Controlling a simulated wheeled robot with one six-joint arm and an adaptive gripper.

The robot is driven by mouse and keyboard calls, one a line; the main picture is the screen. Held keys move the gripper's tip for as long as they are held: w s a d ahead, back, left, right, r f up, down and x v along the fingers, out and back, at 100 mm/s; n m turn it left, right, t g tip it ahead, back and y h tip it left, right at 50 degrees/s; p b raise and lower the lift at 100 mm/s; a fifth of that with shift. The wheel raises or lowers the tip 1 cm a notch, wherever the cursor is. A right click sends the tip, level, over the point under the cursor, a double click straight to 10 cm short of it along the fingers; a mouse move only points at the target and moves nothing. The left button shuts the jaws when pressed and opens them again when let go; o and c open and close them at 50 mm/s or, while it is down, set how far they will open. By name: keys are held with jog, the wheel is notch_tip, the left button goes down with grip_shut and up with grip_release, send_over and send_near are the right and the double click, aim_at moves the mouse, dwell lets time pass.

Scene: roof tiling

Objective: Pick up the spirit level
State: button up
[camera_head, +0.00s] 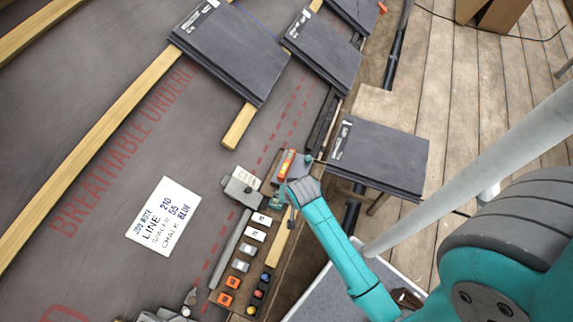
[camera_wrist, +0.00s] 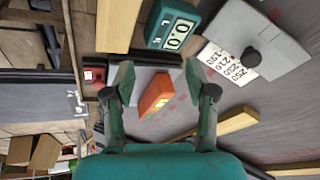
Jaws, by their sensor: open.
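A short orange block with a small yellowish window, which looks like the spirit level (camera_wrist: 155,97), lies on a grey surface in the wrist view. It also shows as a red-orange piece in the head view (camera_head: 286,164), just beyond my gripper. My gripper (camera_wrist: 160,80) is open, with one finger on each side of the block in the picture. I see no finger touching it, and I cannot tell the height gap.
A green device with a digit display (camera_wrist: 173,26) and a grey tool (camera_wrist: 262,48) with a number card lie close by. A tray of blocks and small pots (camera_head: 243,265) lies nearer. Slates (camera_head: 379,158) and wooden battens (camera_head: 238,127) surround the spot. A pole (camera_head: 470,170) crosses at right.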

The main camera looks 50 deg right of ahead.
aim_at(287, 163)
jog(key=w+d, duration=0.1)
jog(key=w, duration=0.1)
jog(key=w+d+r+m+g, duration=0.1)
jog(key=w+d, duration=0.1)
jog(key=w+d+r+m+g, duration=0.1)
jog(key=d, duration=0.1)
jog(key=shift+w+d+r+y, duration=0.2)
jog(key=shift+w+d+y, duration=0.1)
jog(key=shift+w, duration=0.1)
jog(key=w+d+r+m, duration=0.1)
jog(key=w+d+r+g, duration=0.1)
jog(key=d+r, duration=0.1)
jog(key=w+d+r+m+g, duration=0.1)
jog(key=d+r, duration=0.1)
jog(key=shift+w+r+m+y, duration=0.1)
jog(key=shift+m+y, duration=0.2)
jog(key=shift+y, duration=0.1)
jog(key=shift+g, duration=0.3)
notch_tip(287, 163, down, 5)
jog(key=shift+f, duration=0.1)
jog(key=shift+s+a+f, duration=0.1)
jog(key=shift+f, duration=1.25)
jog(key=shift+s+a+f, duration=0.1)
jog(key=shift+f, duration=1.25)
grip_shut()
